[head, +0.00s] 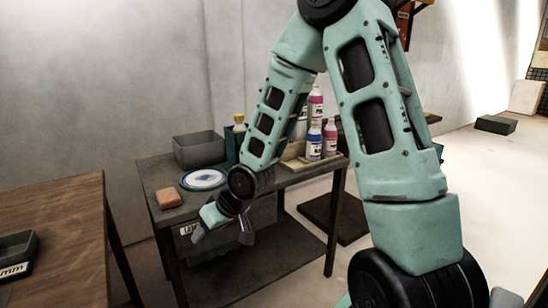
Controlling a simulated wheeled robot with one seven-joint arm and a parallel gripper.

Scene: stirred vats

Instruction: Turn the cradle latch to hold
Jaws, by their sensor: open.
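I cannot make out a cradle or its latch in the head view. My gripper (222,235) hangs low at the front edge of a dark table (182,218), its fingers spread apart with nothing between them. My teal arm crosses the middle of the view and hides part of the table and what stands behind it. A pale label shows just behind the gripper, too small to read.
On the dark table are a grey bin (199,151), a blue-rimmed plate (204,179), a brown block (168,197) and several bottles by a shallow tray (297,164). A wooden table (62,208) with a dark tray (17,252) stands left. Floor at right is largely clear.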

